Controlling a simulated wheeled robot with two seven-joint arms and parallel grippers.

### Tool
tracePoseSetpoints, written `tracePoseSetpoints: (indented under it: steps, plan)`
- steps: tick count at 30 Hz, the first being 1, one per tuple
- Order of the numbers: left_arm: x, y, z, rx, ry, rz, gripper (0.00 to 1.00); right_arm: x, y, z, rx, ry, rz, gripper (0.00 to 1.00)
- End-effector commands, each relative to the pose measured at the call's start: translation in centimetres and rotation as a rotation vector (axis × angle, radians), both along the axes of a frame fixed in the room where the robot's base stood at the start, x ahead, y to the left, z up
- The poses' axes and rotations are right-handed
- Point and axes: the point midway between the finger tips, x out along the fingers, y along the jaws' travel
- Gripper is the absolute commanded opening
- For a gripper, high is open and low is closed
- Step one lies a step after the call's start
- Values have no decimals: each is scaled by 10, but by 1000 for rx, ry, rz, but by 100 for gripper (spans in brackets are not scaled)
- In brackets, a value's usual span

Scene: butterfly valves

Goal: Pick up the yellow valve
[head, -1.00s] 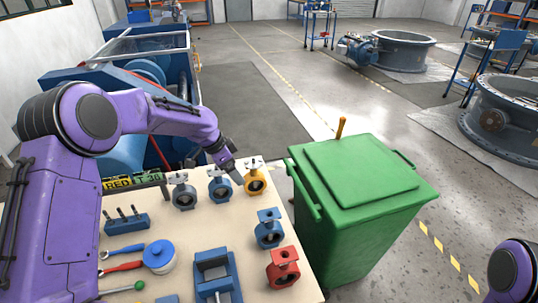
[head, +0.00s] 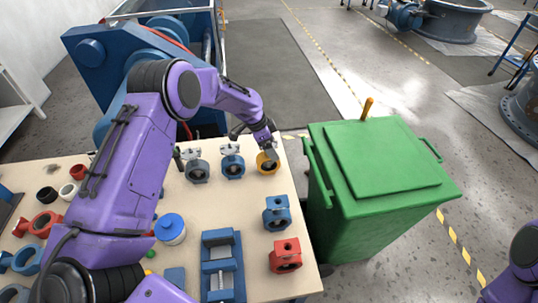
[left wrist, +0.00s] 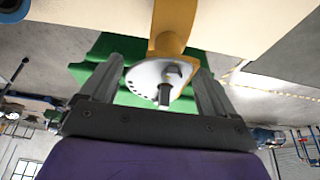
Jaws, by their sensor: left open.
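The yellow valve (head: 267,164) stands at the far right corner of the table, and its top is covered by my left gripper (head: 269,146). In the left wrist view, the yellow neck (left wrist: 173,40) and the pale round top plate with its stem (left wrist: 158,80) sit between the two fingers. My left gripper (left wrist: 160,68) is open around this top, with a gap visible on each side. My right gripper is out of view; only part of the right arm shows at the lower right.
Blue-bodied (head: 232,168) and grey-blue (head: 197,172) valves stand left of the yellow one. A blue valve (head: 277,214) and a red valve (head: 285,256) stand nearer. A green bin (head: 385,190) is close to the table's right edge (head: 308,240). Blue machinery stands behind.

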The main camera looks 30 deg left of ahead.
Motion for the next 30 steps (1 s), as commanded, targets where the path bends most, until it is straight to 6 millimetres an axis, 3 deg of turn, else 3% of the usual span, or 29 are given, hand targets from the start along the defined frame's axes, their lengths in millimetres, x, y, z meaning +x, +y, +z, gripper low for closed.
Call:
tracePoseSetpoints:
  steps: [7, 15, 30]
  plan:
    - [1, -1, -3, 0, -1, 0, 89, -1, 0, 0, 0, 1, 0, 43]
    - [1, -1, -3, 0, -1, 0, 1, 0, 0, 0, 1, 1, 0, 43]
    - [2, -1, 7, -1, -7, 0, 0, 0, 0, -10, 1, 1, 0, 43]
